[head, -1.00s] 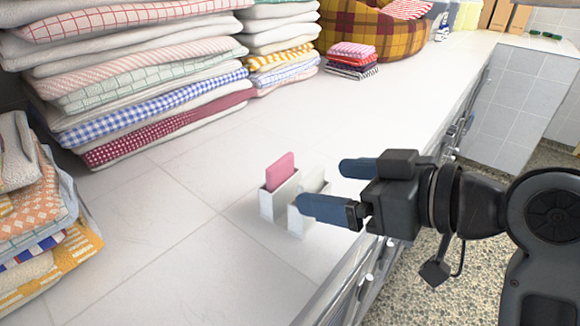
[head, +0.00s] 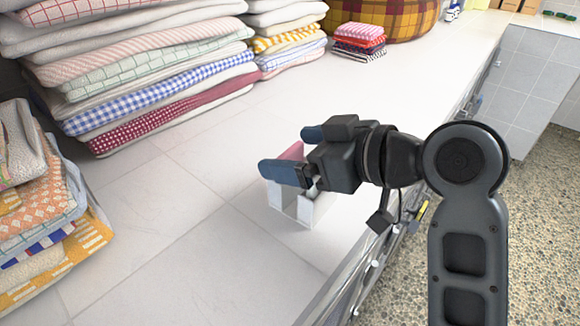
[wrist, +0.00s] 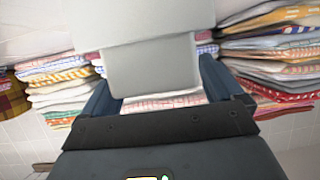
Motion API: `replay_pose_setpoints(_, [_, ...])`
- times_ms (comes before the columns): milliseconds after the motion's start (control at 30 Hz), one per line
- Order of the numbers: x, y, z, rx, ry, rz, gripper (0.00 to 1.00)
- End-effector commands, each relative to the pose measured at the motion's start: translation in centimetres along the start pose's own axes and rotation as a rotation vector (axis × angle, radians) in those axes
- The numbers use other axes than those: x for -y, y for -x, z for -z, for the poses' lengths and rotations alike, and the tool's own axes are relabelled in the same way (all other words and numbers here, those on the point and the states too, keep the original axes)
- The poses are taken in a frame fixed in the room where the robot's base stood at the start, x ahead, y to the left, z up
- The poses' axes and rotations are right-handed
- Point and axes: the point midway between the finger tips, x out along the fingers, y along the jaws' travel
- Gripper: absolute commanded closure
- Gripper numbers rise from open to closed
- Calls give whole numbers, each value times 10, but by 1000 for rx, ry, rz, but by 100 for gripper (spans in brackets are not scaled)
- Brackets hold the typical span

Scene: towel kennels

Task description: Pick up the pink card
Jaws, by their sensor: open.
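The pink card (head: 292,151) stands upright in a white two-slot holder (head: 308,211) near the counter's front edge. My gripper (head: 296,152) is open, with its blue fingers at holder-top height. One finger is on the near side of the pink card and the other on its far side. In the wrist view, a pale grey card (wrist: 155,72) fills the space between the fingers (wrist: 160,88) and hides the pink card. The pale card stands in the slot on my gripper's side of the pink one. Contact cannot be told.
Tall stacks of folded towels (head: 150,70) line the back of the counter, with another stack (head: 40,210) at the left. A small colourful stack (head: 359,40) sits by a plaid basket (head: 400,20). The counter (head: 190,190) around the holder is clear.

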Motion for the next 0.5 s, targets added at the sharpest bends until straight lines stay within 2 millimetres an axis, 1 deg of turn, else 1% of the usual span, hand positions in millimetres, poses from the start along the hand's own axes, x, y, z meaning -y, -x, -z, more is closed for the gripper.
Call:
replay_pose_setpoints(200, [0, -1, 0, 0, 0, -1, 6])
replay_pose_setpoints(267, [0, -1, 0, 0, 0, -1, 11])
replay_pose_setpoints(500, [0, -1, 0, 0, 0, -1, 34])
